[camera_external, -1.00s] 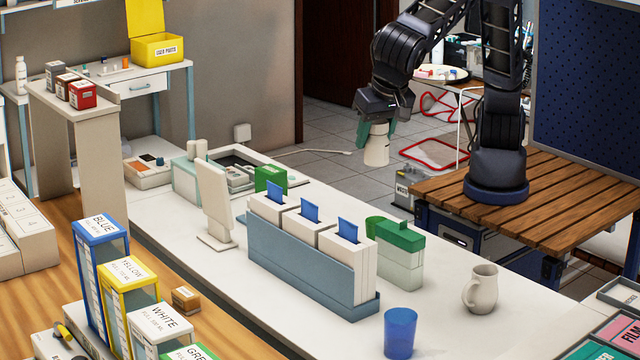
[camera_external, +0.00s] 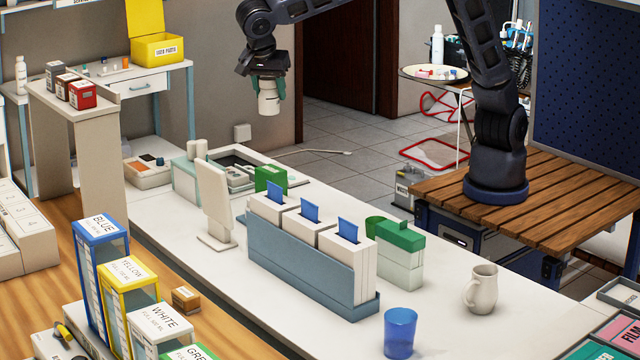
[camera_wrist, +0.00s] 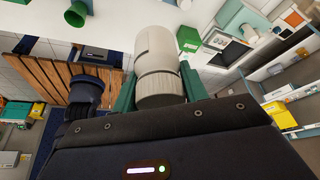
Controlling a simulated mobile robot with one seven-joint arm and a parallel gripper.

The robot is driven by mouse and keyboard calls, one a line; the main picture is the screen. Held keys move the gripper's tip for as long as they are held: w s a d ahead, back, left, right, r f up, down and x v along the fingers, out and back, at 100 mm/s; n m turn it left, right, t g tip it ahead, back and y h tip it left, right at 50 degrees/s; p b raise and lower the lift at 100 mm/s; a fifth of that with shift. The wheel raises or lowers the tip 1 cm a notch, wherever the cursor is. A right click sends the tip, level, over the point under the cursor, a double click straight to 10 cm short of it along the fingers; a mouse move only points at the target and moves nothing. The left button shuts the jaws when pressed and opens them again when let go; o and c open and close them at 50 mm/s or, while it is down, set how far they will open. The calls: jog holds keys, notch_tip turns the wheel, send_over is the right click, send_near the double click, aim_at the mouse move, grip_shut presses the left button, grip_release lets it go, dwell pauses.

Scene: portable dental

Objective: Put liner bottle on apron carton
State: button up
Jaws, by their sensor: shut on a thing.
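The liner bottle (camera_external: 268,99) is a pale cylinder hanging in my gripper (camera_external: 266,91), high above the back of the long white counter. Its wider part points down and its top is hidden between the fingers. The green fingers are shut on its sides. In the wrist view the bottle (camera_wrist: 155,50) sits between both fingers. No label I can read says apron carton.
The beige stand (camera_external: 110,88) rises beside the counter. A yellow box (camera_external: 157,48) with a raised lid stands on a shelf behind. A monitor (camera_external: 214,203), a blue-grey rack (camera_external: 300,262) of white boxes, a green-lidded container (camera_external: 400,255) and a mug (camera_external: 481,289) occupy the counter.

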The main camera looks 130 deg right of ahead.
jog(key=s+d+m, duration=0.1)
jog(key=s+d, duration=0.1)
jog(key=d, duration=0.2)
jog(key=s+d+m+y, duration=0.1)
jog(key=s+d, duration=0.2)
jog(key=d, duration=0.2)
jog(key=s+d+m, duration=0.1)
jog(key=s+d, duration=0.2)
jog(key=d, duration=0.1)
jog(key=shift+d+r+m+g, duration=0.1)
jog(key=shift+d+m+g, duration=0.1)
jog(key=shift+m+g, duration=0.1)
jog(key=m+y, duration=0.2)
jog(key=m, duration=0.1)
send_over(275, 169)
notch_tip(275, 169, down, 4)
notch_tip(275, 169, down, 21)
jog(key=shift+a+r, duration=0.1)
jog(key=o, duration=1)
